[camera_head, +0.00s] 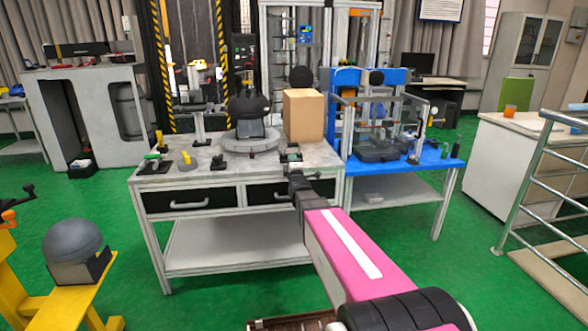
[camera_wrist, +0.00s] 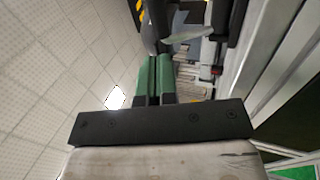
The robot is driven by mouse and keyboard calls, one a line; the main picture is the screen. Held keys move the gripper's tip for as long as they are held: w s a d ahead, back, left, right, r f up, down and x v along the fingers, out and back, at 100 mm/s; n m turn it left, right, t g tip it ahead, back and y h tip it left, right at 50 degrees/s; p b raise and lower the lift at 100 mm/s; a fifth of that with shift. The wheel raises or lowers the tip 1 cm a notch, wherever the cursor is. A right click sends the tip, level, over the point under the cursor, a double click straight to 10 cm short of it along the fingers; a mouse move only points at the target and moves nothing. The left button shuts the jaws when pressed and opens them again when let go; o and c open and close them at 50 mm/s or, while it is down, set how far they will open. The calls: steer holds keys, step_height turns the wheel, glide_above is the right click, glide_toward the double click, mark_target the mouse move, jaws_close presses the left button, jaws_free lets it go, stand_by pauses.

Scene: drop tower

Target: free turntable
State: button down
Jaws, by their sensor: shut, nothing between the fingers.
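A round grey turntable (camera_head: 238,147) sits on the grey-topped workbench (camera_head: 345,158), with a dark rounded object (camera_head: 248,106) on a dark block standing on it. My gripper (camera_head: 291,155) is over the right part of the bench, to the right of the turntable in the picture. I cannot tell whether they touch. In the wrist view my gripper's green fingers (camera_wrist: 154,78) are closed together with nothing between them. A grey rounded edge, perhaps the turntable, shows beyond the fingertips (camera_wrist: 190,34) in that view.
A cardboard box (camera_head: 304,115) stands behind my gripper. A blue table (camera_head: 420,162) with apparatus adjoins at right. A yellow stand (camera_head: 62,300) with a grey ball (camera_head: 75,241) is front left. Green floor is open between.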

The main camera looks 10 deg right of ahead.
steer(key=x, duration=0.5)
steer(key=shift+w, duration=0.25)
steer(key=shift+r, duration=0.15)
